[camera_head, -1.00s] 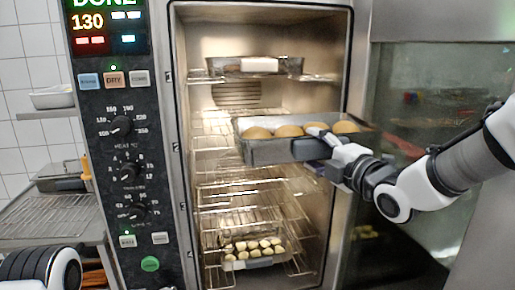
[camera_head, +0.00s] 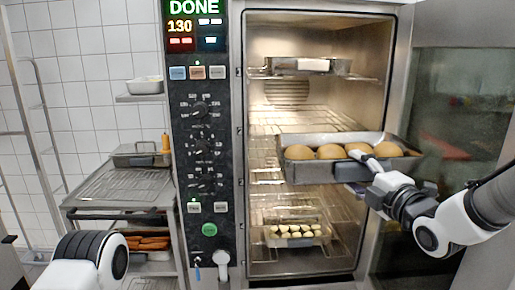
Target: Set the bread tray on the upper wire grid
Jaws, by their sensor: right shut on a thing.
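The bread tray (camera_head: 325,171) is a grey metal pan with several round golden buns (camera_head: 329,152). It looks level in front of the open oven's middle. My right gripper (camera_head: 372,163) is shut on the tray's front edge, right of its middle. A wire grid (camera_head: 120,187) tops the steel stand left of the oven; its surface is mostly bare. Only a link of my left arm (camera_head: 75,262) shows at the lower left; the left gripper is out of view.
The open oven (camera_head: 243,130) holds another tray (camera_head: 307,66) high up and a tray of small pale pieces (camera_head: 297,241) low down. A lidded pan (camera_head: 140,155) stands at the grid's back. The glass door (camera_head: 440,130) is open on the right.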

